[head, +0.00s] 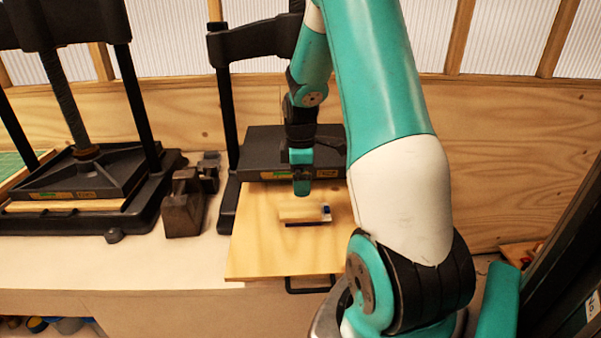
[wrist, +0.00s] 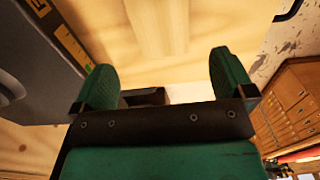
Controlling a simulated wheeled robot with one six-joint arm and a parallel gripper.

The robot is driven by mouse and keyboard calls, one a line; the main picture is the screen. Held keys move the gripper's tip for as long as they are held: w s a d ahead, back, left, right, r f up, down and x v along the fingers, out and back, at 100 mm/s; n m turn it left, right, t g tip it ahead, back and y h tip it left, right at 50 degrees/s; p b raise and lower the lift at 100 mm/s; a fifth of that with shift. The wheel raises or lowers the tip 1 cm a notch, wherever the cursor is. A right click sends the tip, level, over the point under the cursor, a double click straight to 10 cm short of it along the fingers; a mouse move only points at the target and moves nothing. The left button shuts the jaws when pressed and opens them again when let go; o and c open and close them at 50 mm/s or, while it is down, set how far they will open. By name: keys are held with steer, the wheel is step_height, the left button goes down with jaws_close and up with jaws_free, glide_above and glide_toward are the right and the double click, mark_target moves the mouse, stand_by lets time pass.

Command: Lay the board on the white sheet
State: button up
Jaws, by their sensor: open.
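A small pale wooden board (head: 301,211) lies on a large flat wooden panel in the head view, just below my gripper (head: 302,187). A little white, with a dark blue patch, shows at the board's right end; I cannot tell whether it is the white sheet. A dark edge shows under the board. In the wrist view my gripper (wrist: 165,75) has its two green fingers apart with nothing gripped. A blurred pale wooden strip (wrist: 157,25) beyond the fingers looks like the board. A dark patch and a white patch (wrist: 190,93) show between the fingers.
The wooden panel (head: 262,258) extends from a black press (head: 262,140) over a pale bench. A second black press (head: 75,175) and dark metal blocks (head: 183,212) stand to the left. The bench front left is clear. A brown drawer cabinet (wrist: 290,105) shows in the wrist view.

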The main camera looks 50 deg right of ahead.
steer(key=s+a+r+t+y, duration=0.1)
steer(key=a+r, duration=0.4)
steer(key=a, duration=0.7)
steer(key=a+r+y, duration=0.1)
steer(key=a+r, duration=0.5)
steer(key=a, duration=0.6)
steer(key=s+a+r+m+g+y, duration=0.1)
steer(key=s+a+r+y, duration=0.1)
steer(key=s+a, duration=1.2)
steer(key=shift+a+r, duration=0.2)
steer(key=shift+r, duration=0.05)
